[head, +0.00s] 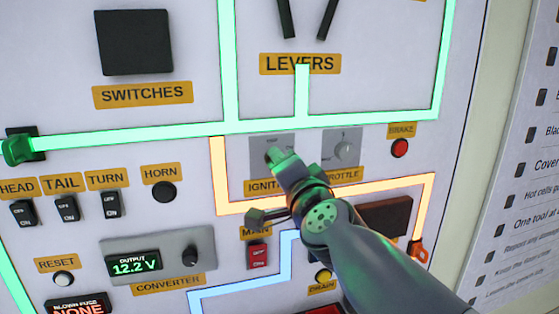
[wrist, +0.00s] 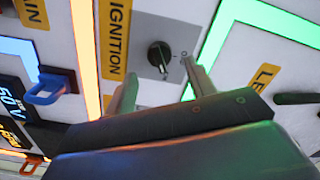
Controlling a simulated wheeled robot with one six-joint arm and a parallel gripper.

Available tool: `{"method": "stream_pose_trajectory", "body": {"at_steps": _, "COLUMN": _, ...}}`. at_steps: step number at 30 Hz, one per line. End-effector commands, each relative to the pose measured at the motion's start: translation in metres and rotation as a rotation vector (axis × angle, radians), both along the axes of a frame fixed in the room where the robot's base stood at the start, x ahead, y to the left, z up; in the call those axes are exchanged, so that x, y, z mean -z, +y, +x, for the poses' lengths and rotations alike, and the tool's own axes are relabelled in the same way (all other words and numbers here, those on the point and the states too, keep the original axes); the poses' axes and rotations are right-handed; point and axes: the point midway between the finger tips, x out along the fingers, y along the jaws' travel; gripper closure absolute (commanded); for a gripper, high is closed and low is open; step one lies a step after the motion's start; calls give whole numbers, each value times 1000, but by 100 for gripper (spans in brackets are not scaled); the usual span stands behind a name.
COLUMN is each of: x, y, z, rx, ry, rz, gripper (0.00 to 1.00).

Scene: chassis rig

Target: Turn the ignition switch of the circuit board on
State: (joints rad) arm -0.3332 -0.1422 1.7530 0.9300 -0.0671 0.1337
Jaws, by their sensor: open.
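The ignition switch is a black round knob (wrist: 159,56) on a grey plate, beside the orange IGNITION label (wrist: 117,35) in the wrist view. A white pointer mark shows on the knob's lower edge; the position marks are too small to read. My gripper (wrist: 158,68) is open, its two fingers on either side of the knob near its lower edge. I cannot tell whether they touch it. In the head view my gripper (head: 275,156) is in front of the grey ignition plate (head: 258,144) and hides the knob and part of the label.
A horn button (head: 164,191) and several rocker switches are on the left. The red main switch (head: 258,256) is below my gripper. Glowing green, orange and blue strips cross the board.

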Motion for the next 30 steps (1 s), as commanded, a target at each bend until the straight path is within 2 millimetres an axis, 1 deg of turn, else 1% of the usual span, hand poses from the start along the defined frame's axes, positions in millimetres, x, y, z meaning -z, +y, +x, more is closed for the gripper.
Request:
{"method": "stream_pose_trajectory", "body": {"at_steps": 1, "x": -4, "y": -3, "z": -11, "rx": -1, "ry": -2, "rz": 0, "gripper": 48}}
{"method": "stream_pose_trajectory", "body": {"at_steps": 6, "x": -4, "y": -11, "z": -38, "rx": -1, "ry": -2, "rz": 0, "gripper": 48}}
{"method": "stream_pose_trajectory", "body": {"at_steps": 12, "x": -2, "y": -16, "z": -58, "rx": -1, "ry": -1, "rz": -1, "gripper": 48}}
{"method": "stream_pose_trajectory", "body": {"at_steps": 18, "x": 0, "y": -18, "z": -65, "rx": -1, "ry": 0, "rz": 0, "gripper": 48}}
{"method": "stream_pose_trajectory", "body": {"at_steps": 26, "x": 0, "y": -18, "z": -65, "rx": -1, "ry": 0, "rz": 0, "gripper": 48}}
{"method": "stream_pose_trajectory", "body": {"at_steps": 30, "x": 1, "y": -18, "z": -62, "rx": -1, "ry": 0, "rz": 0, "gripper": 48}}
